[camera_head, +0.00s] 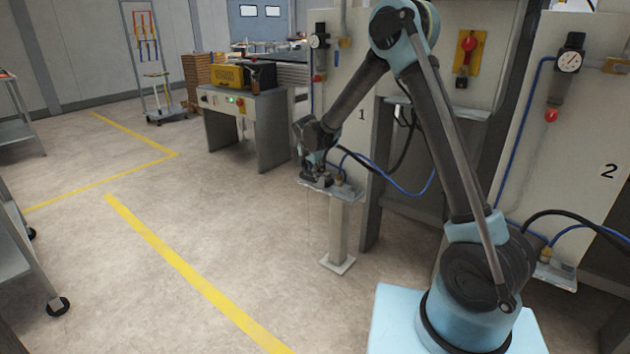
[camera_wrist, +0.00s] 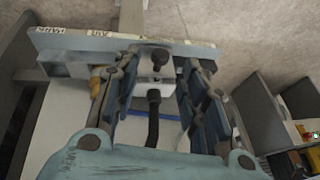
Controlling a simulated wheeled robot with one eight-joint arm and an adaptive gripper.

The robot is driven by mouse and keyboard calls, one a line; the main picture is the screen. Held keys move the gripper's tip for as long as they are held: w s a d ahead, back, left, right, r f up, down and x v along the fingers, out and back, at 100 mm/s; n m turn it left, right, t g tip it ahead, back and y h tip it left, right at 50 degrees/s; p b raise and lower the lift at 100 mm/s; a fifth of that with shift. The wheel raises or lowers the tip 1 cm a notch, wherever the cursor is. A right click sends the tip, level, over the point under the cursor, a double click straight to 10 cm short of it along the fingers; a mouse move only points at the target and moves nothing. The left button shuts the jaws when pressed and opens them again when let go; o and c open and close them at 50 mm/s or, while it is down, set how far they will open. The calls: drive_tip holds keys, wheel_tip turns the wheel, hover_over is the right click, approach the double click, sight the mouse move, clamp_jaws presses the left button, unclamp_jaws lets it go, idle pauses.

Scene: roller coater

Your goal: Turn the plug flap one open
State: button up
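My gripper (camera_head: 312,165) is low over a small shelf (camera_head: 345,193) on a post beside the panel marked 1, partly hidden by its own body. In the wrist view my gripper (camera_wrist: 162,75) is open, with one finger on each side of a small pale block (camera_wrist: 150,70). No contact between fingers and block is clear.
A yellow fitting (camera_wrist: 96,85) is beside the left finger. Blue hose (camera_head: 405,190) and black cable loop right of the shelf. The panel marked 1 (camera_head: 350,130) stands close behind. A workbench (camera_head: 245,115) with a yellow box stands further back.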

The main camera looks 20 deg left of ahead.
drive_tip(key=shift+x, duration=2.7)
clamp_jaws()
